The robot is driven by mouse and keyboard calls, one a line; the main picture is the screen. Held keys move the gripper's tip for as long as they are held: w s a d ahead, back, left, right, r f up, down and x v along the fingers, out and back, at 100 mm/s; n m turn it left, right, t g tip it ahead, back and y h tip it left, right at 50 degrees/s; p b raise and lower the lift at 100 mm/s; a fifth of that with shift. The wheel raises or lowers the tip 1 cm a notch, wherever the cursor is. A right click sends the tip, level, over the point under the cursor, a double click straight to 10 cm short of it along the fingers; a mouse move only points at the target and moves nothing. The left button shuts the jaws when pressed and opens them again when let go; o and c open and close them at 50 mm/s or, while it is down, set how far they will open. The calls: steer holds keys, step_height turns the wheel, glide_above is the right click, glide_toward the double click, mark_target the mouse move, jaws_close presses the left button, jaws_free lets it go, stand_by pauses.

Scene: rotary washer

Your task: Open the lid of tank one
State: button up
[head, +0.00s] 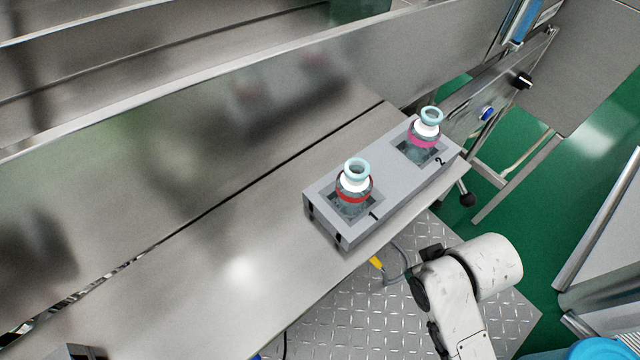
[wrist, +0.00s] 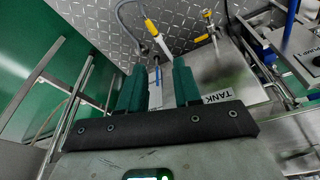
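In the wrist view, a steel tank top (wrist: 245,78) with a black-on-white "TANK" label (wrist: 217,97) lies beyond my gripper, to the right. The label's number is hidden or cut off, so I cannot tell which tank it is. My gripper (wrist: 158,68) shows two dark green fingers held apart, with a gap between them. A slim blue and metal part shows in that gap, and I see no finger closed on it. I cannot make out a lid edge or handle clearly. The head view shows neither the tank nor the fingertips, only my white arm.
In the head view, a grey holder (head: 391,184) on the steel bench (head: 200,215) carries a red-banded bottle (head: 353,188) and a pink-banded bottle (head: 425,131). In the wrist view, a yellow-ended cable fitting (wrist: 152,27) and a yellow-handled valve (wrist: 208,16) stand beyond the fingers.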

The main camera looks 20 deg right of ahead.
steer(key=w+a+f+m+t+y+b, duration=0.25)
steer(key=w+f+t+b, duration=0.25)
steer(key=w+f+b, duration=0.85)
steer(key=w+a+m+t+b, duration=0.1)
steer(key=w+m+t+b, duration=0.1)
steer(key=w+m, duration=0.2)
steer(key=w+a+r+m+t+y+b, duration=0.1)
steer(key=w+a+m+t+b, duration=0.1)
steer(key=w, duration=0.8)
steer(key=w+a+r+m+t+y+b, duration=0.1)
steer(key=w+a+m+t+b, duration=0.1)
steer(key=w+m, duration=0.3)
steer(key=shift+w+m+t+y, duration=0.3)
steer(key=shift+w+t, duration=0.3)
steer(key=shift+w, duration=0.35)
steer(key=shift+c, duration=0.5)
jaws_close()
